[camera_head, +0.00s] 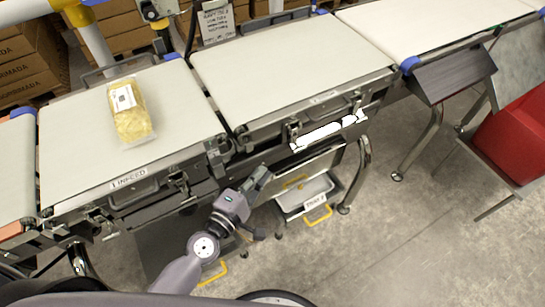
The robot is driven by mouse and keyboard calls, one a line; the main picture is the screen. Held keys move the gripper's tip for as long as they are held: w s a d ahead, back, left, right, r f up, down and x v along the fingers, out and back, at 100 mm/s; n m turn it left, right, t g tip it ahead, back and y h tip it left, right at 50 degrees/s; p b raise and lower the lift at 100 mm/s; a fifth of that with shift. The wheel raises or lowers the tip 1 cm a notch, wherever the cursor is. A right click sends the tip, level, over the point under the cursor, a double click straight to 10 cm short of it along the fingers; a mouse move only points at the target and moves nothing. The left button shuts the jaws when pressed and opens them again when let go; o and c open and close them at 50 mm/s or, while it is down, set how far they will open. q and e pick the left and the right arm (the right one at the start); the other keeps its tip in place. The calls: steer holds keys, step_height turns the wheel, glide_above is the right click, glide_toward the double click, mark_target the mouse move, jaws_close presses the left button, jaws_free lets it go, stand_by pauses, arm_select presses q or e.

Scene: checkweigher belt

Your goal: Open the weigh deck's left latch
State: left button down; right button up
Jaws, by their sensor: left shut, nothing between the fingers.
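The weigh deck (290,70) is the middle belt section, with a pale top and a dark front frame. Its left latch (293,131) is a small dark fitting on the front face, left of a bright white bar (330,130). A similar right latch (357,103) sits near the other end. Whether the left latch is fastened is too small to tell. My left gripper (262,178) is shut and empty, below and to the left of the left latch, apart from it. My right gripper is not in view.
The infeed belt (70,130) at left carries a clear bag of yellowish food (131,112). Another belt (430,25) runs off to the right. Below the deck are trays with yellow handles (318,214). A red bin (515,140) stands at right. The floor at lower right is clear.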

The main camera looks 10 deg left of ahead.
arm_select(q)
steer(key=shift+p+x, duration=0.45)
steer(key=shift+x, duration=4.4)
steer(key=shift+r, duration=0.1)
steer(key=shift+s+r+p, duration=0.1)
steer(key=shift+r+p, duration=0.05)
steer(key=shift+p, duration=0.45)
steer(key=shift+s+d+r+n+g+h+p, duration=0.15)
steer(key=shift+s+d+r+n+g+p, duration=0.55)
steer(key=shift+p, duration=2.55)
steer(key=shift+s+d+r+n+g+h+p, duration=0.1)
steer(key=shift+s+r+n+g+p, duration=0.2)
steer(key=shift+r+n+g+p, duration=1.9)
steer(key=shift+s+d+f+n+t+h+p, duration=0.25)
steer(key=shift+s+f+t+p, duration=0.3)
steer(key=shift+p, duration=3.7)
steer(key=shift+w+r, duration=0.1)
steer(key=shift+r, duration=0.1)
